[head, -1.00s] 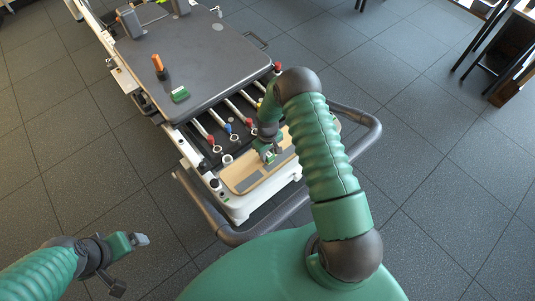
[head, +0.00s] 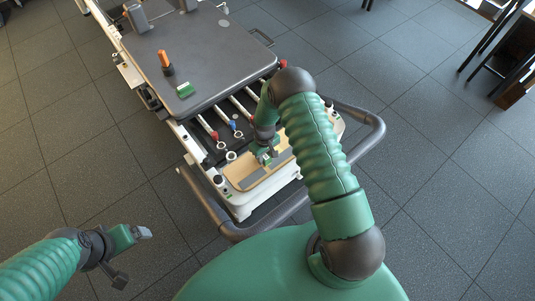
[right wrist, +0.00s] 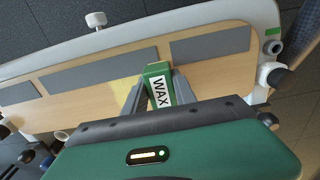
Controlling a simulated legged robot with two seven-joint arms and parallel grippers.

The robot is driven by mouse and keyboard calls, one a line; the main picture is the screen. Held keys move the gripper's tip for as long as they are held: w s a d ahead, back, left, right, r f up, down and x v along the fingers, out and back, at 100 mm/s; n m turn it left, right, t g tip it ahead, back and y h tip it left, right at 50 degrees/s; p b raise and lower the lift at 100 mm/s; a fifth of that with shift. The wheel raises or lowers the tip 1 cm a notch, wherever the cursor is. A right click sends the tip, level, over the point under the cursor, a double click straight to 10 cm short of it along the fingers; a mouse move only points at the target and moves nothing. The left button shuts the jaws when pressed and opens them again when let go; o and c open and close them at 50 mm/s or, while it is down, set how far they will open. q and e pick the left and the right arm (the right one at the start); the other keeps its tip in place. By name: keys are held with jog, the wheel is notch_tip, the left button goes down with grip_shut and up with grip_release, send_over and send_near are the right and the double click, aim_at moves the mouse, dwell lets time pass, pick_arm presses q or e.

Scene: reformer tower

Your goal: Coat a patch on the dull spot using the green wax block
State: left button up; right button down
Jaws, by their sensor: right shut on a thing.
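The green wax block (right wrist: 158,88) has a white label reading WAX. My right gripper (right wrist: 156,100) is shut on it, one grey finger on each side. The block is over the pale wooden board (right wrist: 208,62); I cannot tell whether it touches. A lighter, yellowish patch (right wrist: 121,90) shows on the board just left of the block; I cannot tell if this is the dull spot. In the head view my right gripper (head: 265,157) is above the board, small and partly hidden by its wrist. My left gripper (head: 144,233) hangs over the floor, away from the reformer; its jaw state is unclear.
Grey strips (right wrist: 210,45) lie on the board. Beyond it are straps with red and blue ends and the dark carriage (head: 205,55), bearing an orange-topped bottle (head: 166,63) and a green block (head: 185,90). A grey tube rail (head: 365,145) curves around the near end.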

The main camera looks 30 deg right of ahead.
jog(key=shift+d, duration=0.75)
jog(key=shift+w+d, duration=0.1)
jog(key=shift+d, duration=0.75)
jog(key=shift+a+r, duration=0.1)
jog(key=shift+a, duration=1.4)
jog(key=shift+d, duration=1.5)
jog(key=shift+a+p, duration=0.4)
jog(key=shift+a, duration=1.15)
jog(key=shift+d, duration=1.6)
